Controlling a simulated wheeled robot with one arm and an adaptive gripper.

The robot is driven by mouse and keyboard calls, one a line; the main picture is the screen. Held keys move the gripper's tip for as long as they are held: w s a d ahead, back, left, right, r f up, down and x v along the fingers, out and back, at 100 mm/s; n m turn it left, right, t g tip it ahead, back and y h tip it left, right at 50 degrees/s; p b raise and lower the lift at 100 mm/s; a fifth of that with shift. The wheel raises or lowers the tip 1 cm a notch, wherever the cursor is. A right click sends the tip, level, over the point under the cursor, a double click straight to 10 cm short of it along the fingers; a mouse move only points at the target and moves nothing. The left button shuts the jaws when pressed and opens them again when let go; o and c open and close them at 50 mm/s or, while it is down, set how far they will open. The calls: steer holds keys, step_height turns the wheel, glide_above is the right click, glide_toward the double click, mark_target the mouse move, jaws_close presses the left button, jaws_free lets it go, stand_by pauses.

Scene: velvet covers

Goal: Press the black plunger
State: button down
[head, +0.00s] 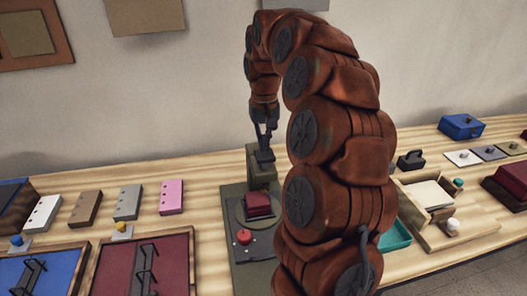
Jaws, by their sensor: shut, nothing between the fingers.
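A dark olive press (237,190) stands on the wooden table in the middle of the head view. It has an upright column and a head above a round plate. A dark red block (258,205) sits on the plate, under the head. My gripper (266,154) is shut, points down and is right at the top of the press head. The black plunger cannot be told apart from my dark fingers there, and I cannot tell whether they touch it. A red knob (244,237) sits on the front of the press base.
Trays with blue (40,275) and dark red (150,265) panels lie at the front left, with several coloured blocks behind them. On the right are a teal tray (396,238), a wooden tray (470,238), a black-handled piece (411,160) and a blue box (461,126).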

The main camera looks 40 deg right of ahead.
step_height(320, 180, up, 10)
steer(key=b, duration=0.1)
steer(key=shift+f, duration=0.2)
stand_by(0.4)
stand_by(0.9)
